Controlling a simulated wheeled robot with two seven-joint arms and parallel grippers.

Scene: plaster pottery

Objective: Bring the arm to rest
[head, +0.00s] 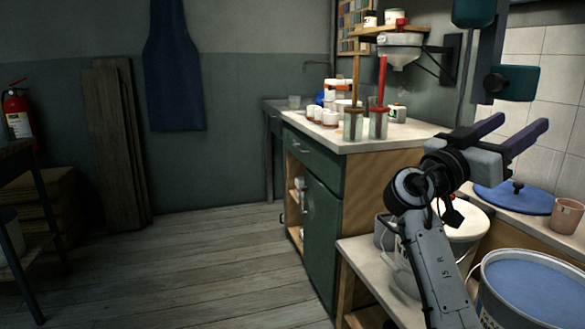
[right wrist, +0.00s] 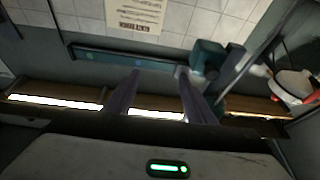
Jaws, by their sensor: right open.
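My right gripper (head: 522,130) is raised at the right of the head view, in front of the tiled wall and above the bench with the blue lid. Its two dark purple fingers stand apart with nothing between them. In the right wrist view the same gripper (right wrist: 158,82) shows its fingers open and empty, with the wall behind. My left gripper is not in the head view.
A green cabinet (head: 322,225) carries jars and cups. A blue lid (head: 512,197), a terracotta pot (head: 567,216) and a large bucket (head: 535,290) are near my right arm. A fire extinguisher (head: 18,118) hangs at the far left. The wooden floor (head: 210,270) is clear.

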